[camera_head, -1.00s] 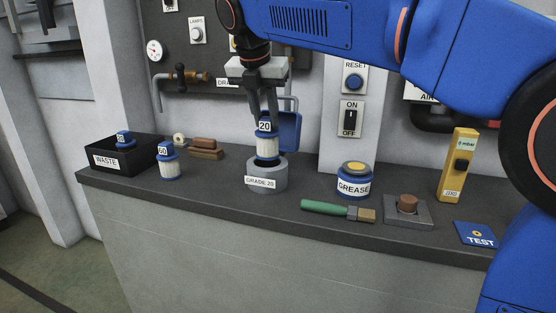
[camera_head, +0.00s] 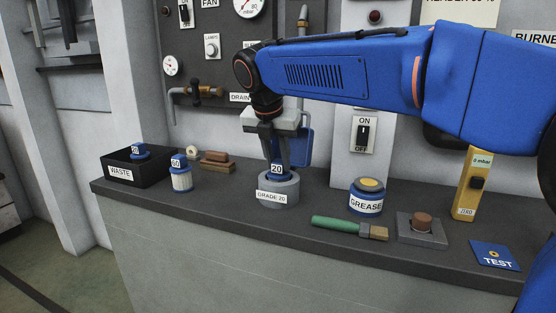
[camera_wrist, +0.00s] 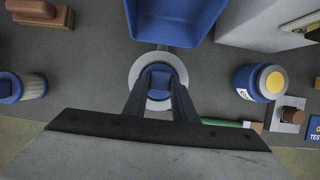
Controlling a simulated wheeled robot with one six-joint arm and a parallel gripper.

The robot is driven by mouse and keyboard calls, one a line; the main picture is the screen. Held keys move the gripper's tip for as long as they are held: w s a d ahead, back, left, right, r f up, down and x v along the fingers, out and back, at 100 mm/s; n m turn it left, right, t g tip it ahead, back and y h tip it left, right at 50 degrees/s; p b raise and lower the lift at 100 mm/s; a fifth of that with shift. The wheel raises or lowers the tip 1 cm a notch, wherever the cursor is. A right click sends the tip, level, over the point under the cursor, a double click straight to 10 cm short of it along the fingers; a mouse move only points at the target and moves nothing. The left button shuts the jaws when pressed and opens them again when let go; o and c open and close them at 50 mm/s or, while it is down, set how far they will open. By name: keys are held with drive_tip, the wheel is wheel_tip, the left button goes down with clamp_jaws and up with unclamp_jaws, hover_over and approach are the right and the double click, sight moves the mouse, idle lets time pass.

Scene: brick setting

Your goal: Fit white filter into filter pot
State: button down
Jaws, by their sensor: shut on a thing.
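The white filter with a blue cap marked 20 (camera_head: 277,169) sits down inside the grey filter pot (camera_head: 279,189), which bears a GRADE 20 label. Only the blue cap shows above the pot's rim; the white body is hidden. My gripper (camera_head: 276,160) points down from above and is shut on the blue cap. In the wrist view the cap (camera_wrist: 159,79) lies between the fingers, ringed by the pot's pale rim (camera_wrist: 138,72). Another white filter with a blue cap marked 60 (camera_head: 181,178) stands on the bench to the left.
A black WASTE box (camera_head: 121,173) holding a blue-capped part stands far left. Brown blocks (camera_head: 216,161) lie behind. A blue bin (camera_wrist: 180,20) is just behind the pot. Right are a GREASE tin (camera_head: 367,197), green-handled brush (camera_head: 334,224), brown knob on a plate (camera_head: 422,223) and yellow gauge (camera_head: 473,185).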

drive_tip(key=c, duration=1.5)
unclamp_jaws()
drive_tip(key=shift+o, duration=0.2)
drive_tip(key=v, duration=1.2)
drive_tip(key=shift+r, duration=0.1)
